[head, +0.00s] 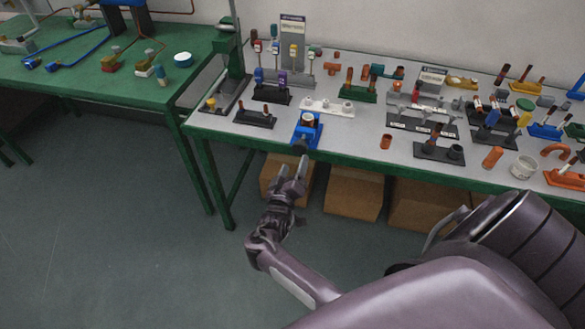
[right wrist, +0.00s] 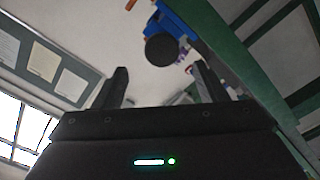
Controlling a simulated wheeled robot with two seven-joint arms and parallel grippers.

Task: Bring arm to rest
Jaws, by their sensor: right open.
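My right gripper (head: 291,180) is in front of the near edge of the grey-topped table, close to a blue fixture (head: 307,131) with a white and brown ring-shaped part on it. In the right wrist view my right gripper's two dark fingers (right wrist: 160,90) are apart, with nothing between them. Beyond them, the blue fixture (right wrist: 178,18) and a dark round end (right wrist: 161,49) show at the top. The gripper looks apart from the fixture. My right arm reaches in from the lower right of the head view. My left gripper is not in view.
The grey-topped table (head: 220,122) with a green frame carries several stands and coloured fittings. Cardboard boxes (head: 354,192) stand under it. A second green table (head: 130,88) is at the left. The floor (head: 110,240) at lower left is clear.

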